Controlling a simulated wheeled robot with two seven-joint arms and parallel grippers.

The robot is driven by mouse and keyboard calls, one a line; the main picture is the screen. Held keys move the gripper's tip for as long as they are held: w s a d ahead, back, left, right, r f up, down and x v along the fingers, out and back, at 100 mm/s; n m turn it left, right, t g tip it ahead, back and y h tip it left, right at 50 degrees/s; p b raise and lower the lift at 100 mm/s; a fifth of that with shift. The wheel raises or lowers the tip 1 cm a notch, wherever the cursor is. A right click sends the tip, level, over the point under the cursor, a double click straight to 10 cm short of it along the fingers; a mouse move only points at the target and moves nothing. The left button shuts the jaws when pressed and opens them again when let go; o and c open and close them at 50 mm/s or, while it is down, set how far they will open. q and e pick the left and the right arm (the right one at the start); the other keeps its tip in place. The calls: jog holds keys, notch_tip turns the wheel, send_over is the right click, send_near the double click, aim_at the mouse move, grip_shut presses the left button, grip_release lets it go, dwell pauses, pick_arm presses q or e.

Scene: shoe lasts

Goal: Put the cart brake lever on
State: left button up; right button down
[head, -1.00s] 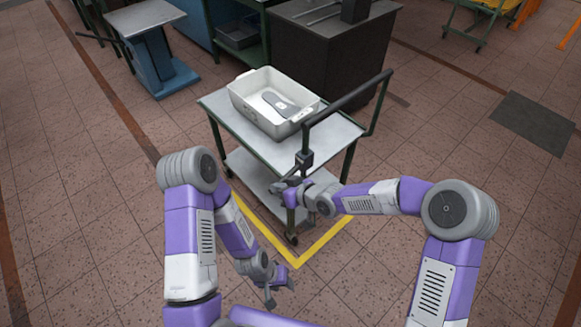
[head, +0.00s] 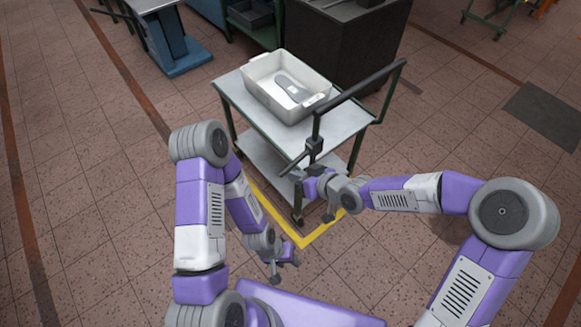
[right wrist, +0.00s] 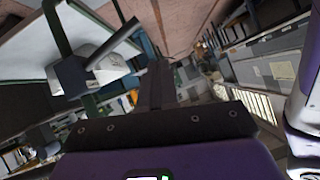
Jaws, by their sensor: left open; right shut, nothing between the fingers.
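The cart (head: 240,100) stands ahead with a dark push handle (head: 362,86) on its right side. The brake lever (head: 296,162) is a dark rod. It slopes down and left from a dark block on the handle post. In the right wrist view the lever (right wrist: 112,46) sticks up and right from a grey block, beside my fingers. My right gripper (head: 298,174) is shut and empty, just below the lever; whether they touch I cannot tell. Its fingers (right wrist: 155,85) show dark in the wrist view. My left gripper (head: 284,270) is open and empty, low over the floor.
A white bin (head: 262,98) with a grey shoe last (head: 294,88) inside sits on the cart top. Yellow floor tape (head: 322,232) runs around the near cart corner. A dark cabinet (head: 335,45) stands behind.

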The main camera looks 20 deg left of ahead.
jog(key=shift+s+d+r+p, duration=0.35)
jog(key=shift+s+d+r, duration=0.6)
jog(key=shift+s+d, duration=0.1)
